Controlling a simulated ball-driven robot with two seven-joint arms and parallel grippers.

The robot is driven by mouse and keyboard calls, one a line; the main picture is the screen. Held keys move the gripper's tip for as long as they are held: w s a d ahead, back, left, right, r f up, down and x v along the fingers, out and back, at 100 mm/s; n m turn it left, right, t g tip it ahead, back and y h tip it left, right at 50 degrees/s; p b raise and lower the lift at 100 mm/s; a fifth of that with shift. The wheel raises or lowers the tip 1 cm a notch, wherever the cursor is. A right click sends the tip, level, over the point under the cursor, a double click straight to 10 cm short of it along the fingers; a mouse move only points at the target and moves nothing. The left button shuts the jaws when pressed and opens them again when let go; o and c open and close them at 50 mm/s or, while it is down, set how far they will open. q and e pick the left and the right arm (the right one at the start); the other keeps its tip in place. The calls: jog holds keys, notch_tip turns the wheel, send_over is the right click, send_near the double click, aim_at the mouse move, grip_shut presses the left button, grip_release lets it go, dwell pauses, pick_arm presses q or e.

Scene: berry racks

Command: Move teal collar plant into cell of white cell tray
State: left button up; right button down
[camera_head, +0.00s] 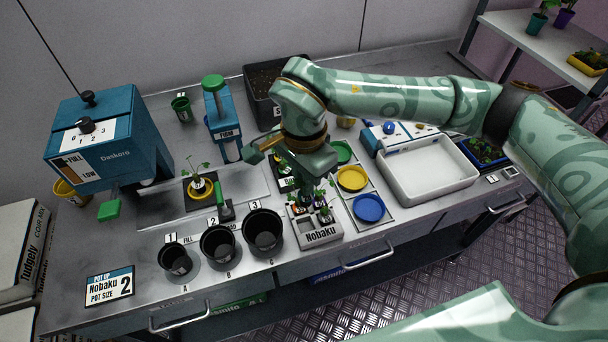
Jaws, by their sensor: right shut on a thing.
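My right gripper (304,181) points down over the front middle of the bench, shut on a small leafy plant (307,199) directly above the white cell tray (320,236). The tray carries a "Nobaku" label on its front and has other small plants in its cells. The gripper and leaves hide much of the held plant; I cannot make out its collar colour or whether it touches the tray. My left gripper is not in view.
Black pots (262,232) stand left of the tray. Yellow and blue dishes (369,208) lie to its right, before a large white basin (428,190). A potted seedling (199,188) stands behind the pots. A blue machine (115,130) is at left.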

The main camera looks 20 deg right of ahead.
notch_tip(320, 180, down, 5)
jog(key=b, duration=0.3)
jog(key=shift+f, duration=0.15)
jog(key=shift+w+f+b, duration=0.1)
jog(key=shift+f+b, duration=1.6)
jog(key=shift+f, duration=1.15)
jog(key=c, duration=1.4)
grip_release()
notch_tip(320, 180, up, 9)
jog(key=p, duration=0.7)
